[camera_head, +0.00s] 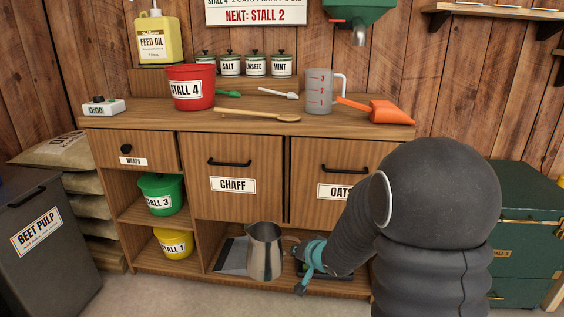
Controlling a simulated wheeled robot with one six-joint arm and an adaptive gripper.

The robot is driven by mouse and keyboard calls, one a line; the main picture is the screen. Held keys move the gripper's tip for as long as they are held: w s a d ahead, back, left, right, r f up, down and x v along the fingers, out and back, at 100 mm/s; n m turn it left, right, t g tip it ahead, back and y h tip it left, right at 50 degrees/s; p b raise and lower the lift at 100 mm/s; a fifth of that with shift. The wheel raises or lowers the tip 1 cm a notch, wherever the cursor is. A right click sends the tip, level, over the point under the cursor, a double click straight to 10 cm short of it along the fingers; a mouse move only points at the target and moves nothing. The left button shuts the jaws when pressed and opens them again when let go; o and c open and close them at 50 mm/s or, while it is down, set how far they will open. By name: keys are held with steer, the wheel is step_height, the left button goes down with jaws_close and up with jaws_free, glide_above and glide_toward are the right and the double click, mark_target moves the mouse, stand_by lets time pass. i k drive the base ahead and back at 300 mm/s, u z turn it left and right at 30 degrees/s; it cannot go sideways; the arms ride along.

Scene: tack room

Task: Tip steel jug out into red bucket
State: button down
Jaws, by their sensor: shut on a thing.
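The steel jug (264,253) is upright in front of the lower right shelf opening of the wooden cabinet. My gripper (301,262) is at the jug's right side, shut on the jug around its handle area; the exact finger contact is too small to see. The jug's contents cannot be seen. The red bucket (191,96), labelled STALL 4, stands upright on the cabinet top at the left, above and left of the jug.
On the cabinet top (330,127) are a wooden spoon (258,116), green scoop (228,94), white scoop (278,93), measuring jug (319,94), orange scoop (378,109), feed oil (153,39) and timer (104,106). Green (160,196) and yellow buckets (174,245) sit on lower shelves.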

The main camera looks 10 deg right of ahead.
mark_target(192, 86)
steer(key=z, duration=0.5)
steer(key=k, duration=1.15)
steer(key=u, duration=0.5)
steer(key=i, duration=1.45)
steer(key=z, duration=0.05)
